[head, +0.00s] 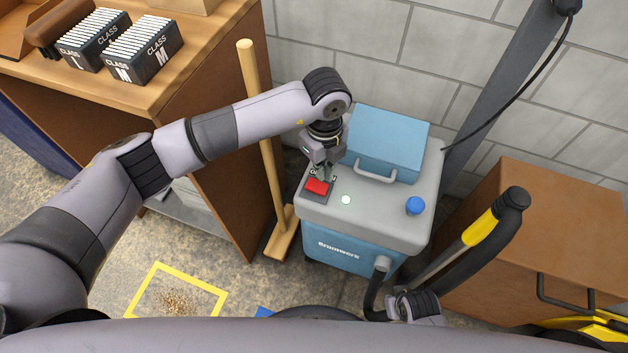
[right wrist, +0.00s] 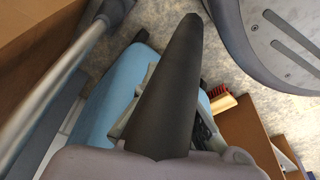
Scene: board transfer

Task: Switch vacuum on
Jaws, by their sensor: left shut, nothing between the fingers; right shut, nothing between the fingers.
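The vacuum (head: 380,215) has a grey top and a blue body and stands against the wall. Its red switch (head: 317,187) sits in a dark plate at the left front corner of the top. My right gripper (head: 414,304) is low at the vacuum's front right, partly hidden. In the right wrist view a dark tapered part covers much of its fingers.
A blue knob (head: 415,206) and a blue case (head: 388,142) are on the vacuum's top. A broom (head: 262,150) leans at its left, beside the wooden bench (head: 200,60). The hose and yellow-banded wand (head: 480,228) stand at its right, before a brown cabinet (head: 560,230).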

